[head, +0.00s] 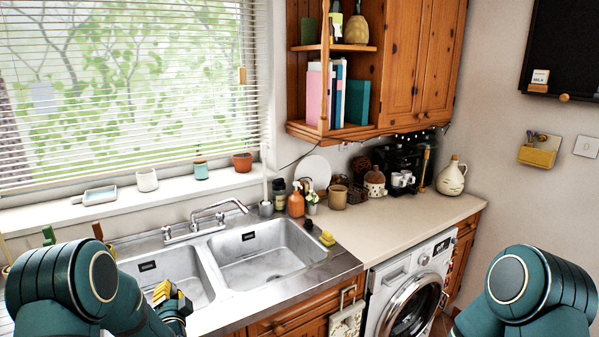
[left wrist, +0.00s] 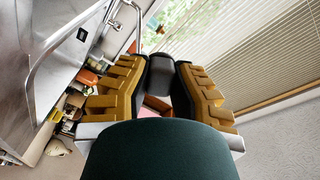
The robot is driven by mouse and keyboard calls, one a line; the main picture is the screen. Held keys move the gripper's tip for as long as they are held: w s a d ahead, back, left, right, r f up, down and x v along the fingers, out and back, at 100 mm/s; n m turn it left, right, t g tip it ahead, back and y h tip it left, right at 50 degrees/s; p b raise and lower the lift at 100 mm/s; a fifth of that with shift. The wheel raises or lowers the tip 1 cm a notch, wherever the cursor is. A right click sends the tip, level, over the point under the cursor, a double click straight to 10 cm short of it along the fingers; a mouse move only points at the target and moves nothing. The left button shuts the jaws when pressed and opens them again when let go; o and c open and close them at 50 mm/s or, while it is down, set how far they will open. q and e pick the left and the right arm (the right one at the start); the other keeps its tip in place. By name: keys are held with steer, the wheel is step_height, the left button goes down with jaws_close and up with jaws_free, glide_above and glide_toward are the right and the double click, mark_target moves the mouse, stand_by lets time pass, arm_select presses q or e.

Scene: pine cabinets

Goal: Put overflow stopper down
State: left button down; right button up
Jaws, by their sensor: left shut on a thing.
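My left gripper (head: 172,293) has yellow ridged fingers and is low over the front of the left sink basin (head: 190,272) in the head view. In the left wrist view the fingers (left wrist: 160,82) are closed on a dark grey, rounded thing, which I take to be the overflow stopper (left wrist: 161,72). It sits between the fingertips, and its far side is hidden. In the head view the held thing cannot be made out. My right arm shows at the lower right, but its gripper is out of the picture.
The right basin (head: 262,262) is empty. A small black thing (head: 308,225) and a yellow-green sponge (head: 327,239) lie on its right edge. An orange soap bottle (head: 296,204) stands behind. The counter (head: 385,232) above the washing machine (head: 412,290) has free room in front.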

arm_select(q)
steer(key=s+d+f+m+h+b, duration=0.2)
steer(key=s+d+f+h+b, duration=0.1)
steer(key=d+b, duration=0.4)
steer(key=s+d+f+m+t+h+b, duration=0.1)
steer(key=s+d+f+m+h+b, duration=0.1)
steer(key=d+b, duration=0.5)
steer(key=shift+s+d+f+m+t+h, duration=0.3)
steer(key=shift+s+d+f+h, duration=0.35)
steer(key=shift+d+f+h, duration=0.3)
steer(key=shift+a, duration=0.15)
